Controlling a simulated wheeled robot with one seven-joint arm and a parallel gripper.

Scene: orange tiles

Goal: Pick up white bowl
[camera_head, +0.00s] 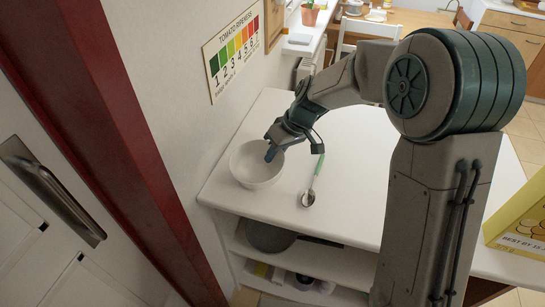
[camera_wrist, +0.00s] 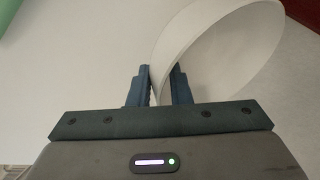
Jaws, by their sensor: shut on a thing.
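The white bowl (camera_head: 254,170) is at the left end of the white counter in the head view. My gripper (camera_head: 271,152) reaches it from the upper right, with its fingers at the bowl's right rim. In the wrist view, the white bowl (camera_wrist: 222,50) is close and looks tilted. Its wall passes between the two blue fingers of my gripper (camera_wrist: 163,88), which is shut on that wall. Whether the bowl's underside touches the counter cannot be told.
A spoon with a green handle (camera_head: 314,180) lies on the counter (camera_head: 350,180) right of the bowl. A wall with a tomato ripeness chart (camera_head: 232,50) stands close on the left. A yellow box (camera_head: 520,225) is at the right edge. Shelves below hold dishes.

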